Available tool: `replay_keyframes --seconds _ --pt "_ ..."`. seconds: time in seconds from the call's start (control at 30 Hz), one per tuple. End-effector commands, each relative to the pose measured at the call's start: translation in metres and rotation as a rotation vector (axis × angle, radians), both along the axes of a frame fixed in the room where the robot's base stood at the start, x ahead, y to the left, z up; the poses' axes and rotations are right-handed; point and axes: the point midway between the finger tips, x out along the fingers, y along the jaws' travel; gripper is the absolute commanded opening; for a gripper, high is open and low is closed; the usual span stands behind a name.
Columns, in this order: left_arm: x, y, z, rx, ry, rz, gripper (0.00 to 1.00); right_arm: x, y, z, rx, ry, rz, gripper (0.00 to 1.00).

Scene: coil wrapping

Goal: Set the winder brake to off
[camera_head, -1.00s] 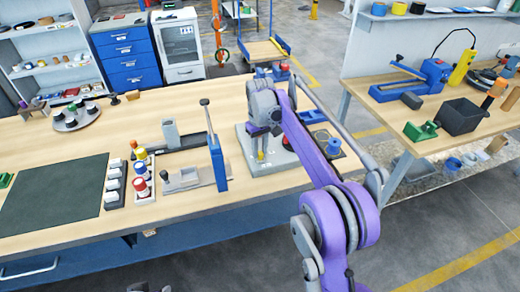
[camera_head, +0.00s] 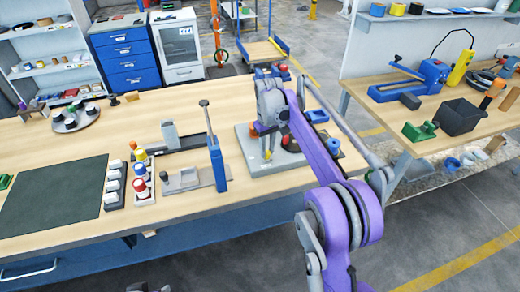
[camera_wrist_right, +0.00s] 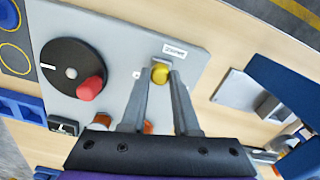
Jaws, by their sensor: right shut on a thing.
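The winder's light grey base plate (camera_head: 247,140) lies on the wooden bench, largely covered by my right arm in the head view. In the right wrist view the plate (camera_wrist_right: 215,42) carries a small yellow knob (camera_wrist_right: 160,72) beside a white label (camera_wrist_right: 175,50) too small to read surely. My right gripper (camera_wrist_right: 163,76) is shut on the yellow knob, one finger at each side. A black disc (camera_wrist_right: 70,65) with a red knob (camera_wrist_right: 90,88) sits left of it on the same plate.
A blue upright post (camera_head: 217,165) with a grey base stands left of the winder. Red, yellow and blue spools (camera_head: 141,170) stand further left, beside a dark green mat (camera_head: 55,195). A side bench (camera_head: 440,140) is at the right.

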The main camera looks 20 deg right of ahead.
Motion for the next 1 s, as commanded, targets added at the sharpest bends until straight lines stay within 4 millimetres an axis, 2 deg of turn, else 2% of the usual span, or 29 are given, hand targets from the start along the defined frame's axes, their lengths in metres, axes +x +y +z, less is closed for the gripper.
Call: replay_keyframes --seconds 0.07,0.3,0.33,0.47,0.8,0.87,1.0 --pt "0.001 0.000 0.002 0.000 -0.001 0.000 0.50 0.000 -0.008 0.001 0.000 0.000 -0.003 0.00" --pt "0.000 0.000 0.001 0.000 -0.001 0.000 0.50 0.000 -0.010 0.000 -0.003 -0.001 -0.002 0.00" --pt "0.000 0.000 0.001 0.000 -0.001 0.000 0.50 0.000 -0.010 0.000 -0.003 -0.001 -0.002 0.34" --pt "0.000 0.000 0.001 0.000 -0.001 0.000 0.50 0.000 -0.009 0.000 -0.003 -0.001 -0.002 0.58" --pt "0.001 0.000 0.002 0.000 -0.001 0.000 0.50 0.000 -0.008 0.002 -0.001 0.000 -0.001 0.59" --pt "0.001 0.000 0.002 0.000 -0.001 0.000 0.50 0.000 -0.008 0.007 0.000 0.000 -0.001 0.59" --pt "0.002 0.000 0.006 0.000 -0.004 0.000 0.50 0.000 -0.008 0.029 -0.001 0.000 -0.001 0.59"
